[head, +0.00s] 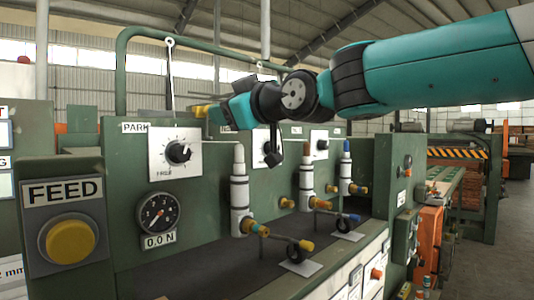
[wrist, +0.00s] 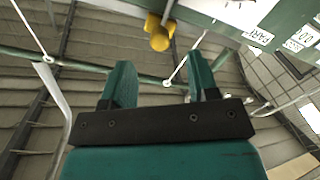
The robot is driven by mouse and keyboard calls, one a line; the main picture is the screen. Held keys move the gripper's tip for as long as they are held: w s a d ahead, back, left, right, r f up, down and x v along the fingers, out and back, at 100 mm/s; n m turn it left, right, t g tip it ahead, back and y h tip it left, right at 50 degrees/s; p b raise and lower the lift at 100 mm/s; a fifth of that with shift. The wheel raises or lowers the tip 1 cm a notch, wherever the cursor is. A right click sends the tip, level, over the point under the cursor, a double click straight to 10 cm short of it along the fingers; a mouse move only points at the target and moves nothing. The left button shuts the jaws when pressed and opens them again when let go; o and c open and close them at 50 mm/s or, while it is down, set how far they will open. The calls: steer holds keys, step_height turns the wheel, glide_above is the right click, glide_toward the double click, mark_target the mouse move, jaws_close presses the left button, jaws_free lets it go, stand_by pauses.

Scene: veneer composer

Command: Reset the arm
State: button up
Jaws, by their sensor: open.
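My teal arm (head: 440,68) reaches in from the upper right of the head view, raised above the green machine panel. My gripper (head: 218,115) is at its left end, above and behind the panel's top edge, partly hidden by its own wrist. In the wrist view my gripper (wrist: 162,82) has its two teal fingers apart with nothing between them. A yellow fitting (wrist: 158,32) shows past the fingertips there, apart from them. It seems to be the yellow part (head: 201,111) beside the gripper in the head view.
The green panel (head: 125,185) carries a PARK dial (head: 178,153), a gauge (head: 158,213) and several white upright valves (head: 240,190). A yellow FEED button (head: 70,242) is at the left. A green pipe frame (head: 120,75) and a hanging rod (head: 171,80) stand near the gripper.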

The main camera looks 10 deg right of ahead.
steer(key=s+d+f+m+g+h, duration=0.2)
steer(key=s+f+g, duration=0.2)
steer(key=s+f, duration=0.5)
steer(key=s+d+f+m+g+h, duration=0.1)
steer(key=s+d+f+g, duration=0.3)
steer(key=f, duration=0.8)
steer(key=s+d+f+m+g+h, duration=0.1)
steer(key=s+d+f+g, duration=0.1)
steer(key=s+f, duration=0.3)
steer(key=s+d+f+m+g+h, duration=0.1)
steer(key=s+f+g, duration=0.4)
steer(key=s, duration=0.7)
steer(key=shift+s+d+f+m+h, duration=0.3)
steer(key=shift+s+d+f+h, duration=0.1)
steer(key=shift+d+f, duration=0.25)
